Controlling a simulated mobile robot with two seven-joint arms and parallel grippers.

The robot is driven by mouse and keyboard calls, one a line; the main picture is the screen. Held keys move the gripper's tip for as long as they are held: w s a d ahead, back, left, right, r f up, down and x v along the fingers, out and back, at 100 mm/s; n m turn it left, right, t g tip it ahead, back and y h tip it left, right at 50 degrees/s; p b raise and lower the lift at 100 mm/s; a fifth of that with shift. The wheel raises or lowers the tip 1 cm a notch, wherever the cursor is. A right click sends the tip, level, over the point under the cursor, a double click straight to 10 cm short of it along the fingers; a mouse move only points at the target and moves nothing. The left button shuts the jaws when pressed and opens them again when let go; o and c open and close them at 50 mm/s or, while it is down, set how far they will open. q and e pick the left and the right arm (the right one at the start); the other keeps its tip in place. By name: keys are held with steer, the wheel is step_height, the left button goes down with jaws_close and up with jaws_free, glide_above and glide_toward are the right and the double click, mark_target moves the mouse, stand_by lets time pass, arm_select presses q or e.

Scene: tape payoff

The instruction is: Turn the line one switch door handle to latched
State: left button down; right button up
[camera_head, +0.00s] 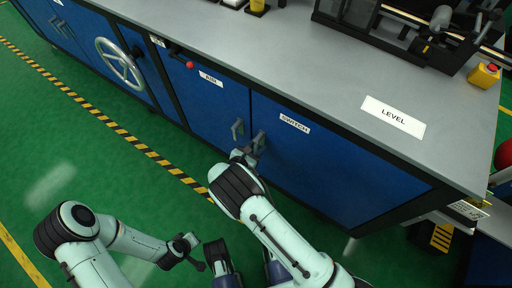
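The switch door (340,160) is a blue panel with a white "SWITCH" label (295,123) at its top left. Its grey handle (260,138) sits at the door's left edge and looks roughly upright. My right gripper (246,154) is at the lower part of this handle, touching or very close to it. The wrist and small size hide its fingers, so I cannot tell whether it is shut on the handle. My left gripper (194,250) is low over the green floor, away from the cabinet. Its finger opening is unclear.
A similar grey handle (237,128) is close by on the left, on the "AIR" door (215,100). A red-knobbed lever (189,64) and a handwheel (120,63) are further left. The grey worktop (300,60) overhangs the doors. The floor in front is clear.

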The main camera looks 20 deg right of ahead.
steer(key=shift+s+a, duration=0.1)
arm_select(q)
steer(key=shift+g, duration=0.5)
steer(key=shift+s+d+r+p, duration=0.55)
steer(key=shift+s+r+p, duration=0.15)
steer(key=shift+s+r, duration=0.15)
steer(key=shift+s+d+r+p, duration=0.5)
steer(key=shift+s+r+p, duration=0.2)
steer(key=shift+s, duration=0.1)
arm_select(e)
steer(key=v, duration=1.3)
steer(key=shift+r, duration=0.1)
